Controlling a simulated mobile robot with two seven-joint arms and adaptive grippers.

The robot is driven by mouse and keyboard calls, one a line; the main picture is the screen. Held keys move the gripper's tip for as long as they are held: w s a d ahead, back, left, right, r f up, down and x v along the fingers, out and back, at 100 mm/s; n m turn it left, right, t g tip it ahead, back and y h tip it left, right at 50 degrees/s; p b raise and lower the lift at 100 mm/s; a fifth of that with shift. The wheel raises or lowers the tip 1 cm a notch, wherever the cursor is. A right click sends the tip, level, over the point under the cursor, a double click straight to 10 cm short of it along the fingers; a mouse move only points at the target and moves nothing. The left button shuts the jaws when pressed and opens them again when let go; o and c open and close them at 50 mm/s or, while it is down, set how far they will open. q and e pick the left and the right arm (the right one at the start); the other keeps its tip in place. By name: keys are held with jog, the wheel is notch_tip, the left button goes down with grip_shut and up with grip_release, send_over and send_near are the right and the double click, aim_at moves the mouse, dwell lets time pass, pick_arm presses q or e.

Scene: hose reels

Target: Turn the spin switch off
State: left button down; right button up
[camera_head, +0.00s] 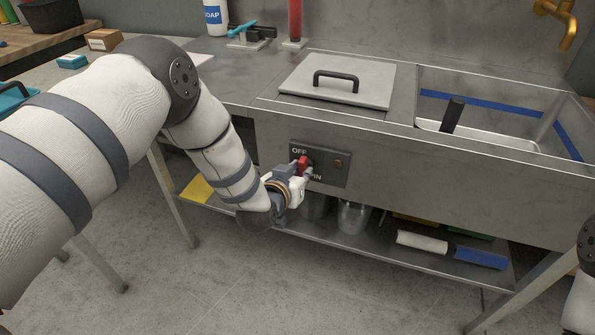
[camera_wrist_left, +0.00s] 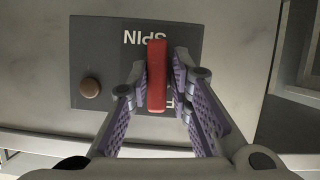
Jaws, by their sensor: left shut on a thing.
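The spin switch is a red lever (camera_head: 303,163) on a dark plate (camera_head: 328,176) on the metal counter's front. The plate has "OFF" at its upper left and "SPIN" below, partly covered by my left gripper (camera_head: 297,174). In the left wrist view the plate (camera_wrist_left: 105,55) is upside down, and the red lever (camera_wrist_left: 157,76) stands upright in the picture between "SPIN" and the mostly hidden "OFF". My left gripper (camera_wrist_left: 160,82) has a finger on each side of the lever and is shut on it. I cannot tell which label the lever points at. My right gripper is out of view.
A round brown button (camera_head: 338,163) sits beside the lever. Above are a lidded panel with a black handle (camera_head: 336,78) and a sink (camera_head: 490,131). A low shelf (camera_head: 370,246) holds pots and rolled cloths below. The floor in front is clear.

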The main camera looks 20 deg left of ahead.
pick_arm(q)
jog(key=shift+w+d+r+m+y, duration=0.15)
jog(key=shift+d+r+m+y, duration=0.15)
jog(key=shift+d+m, duration=0.15)
dwell(0.3)
jog(key=c, duration=1.6)
grip_release()
jog(key=shift+o, duration=0.2)
jog(key=shift+f, duration=0.15)
jog(key=shift+a+f, duration=0.15)
jog(key=shift+a, duration=0.05)
jog(key=v, duration=1.2)
